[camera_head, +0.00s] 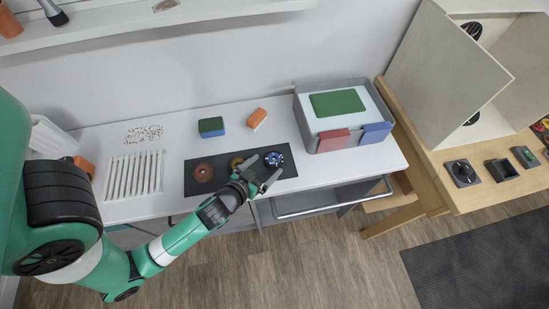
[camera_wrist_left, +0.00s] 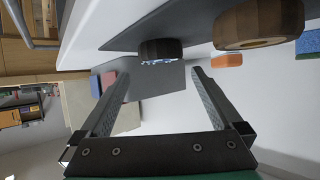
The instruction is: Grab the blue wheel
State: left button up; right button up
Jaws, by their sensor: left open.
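The blue wheel (camera_head: 274,158), a dark tyre with a blue and white hub, lies at the right end of a dark mat (camera_head: 223,183) on the white table. My left gripper (camera_head: 266,168) is open and empty, close to the blue wheel on its near side. In the left wrist view the blue wheel (camera_wrist_left: 160,47) shows just beyond the gap between the open fingertips (camera_wrist_left: 160,72), apparently not held. A brown wheel (camera_head: 203,172) lies at the mat's left end, and another (camera_head: 237,162) is partly hidden near the gripper. My right gripper is not in view.
A grey bin (camera_head: 302,120) with a green panel and red and blue blocks stands at the back right. A green-blue sponge (camera_head: 211,127) and an orange one (camera_head: 257,118) lie behind the mat. A white slatted rack (camera_head: 134,175) is at the left.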

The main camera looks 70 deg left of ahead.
aim_at(276, 157)
pick_arm(q)
jog(key=shift+f+p+x, duration=0.2)
jog(key=shift+p+x, duration=0.2)
jog(key=shift+x, duration=2.95)
jog(key=shift+s, duration=0.15)
jog(key=c, duration=1.2)
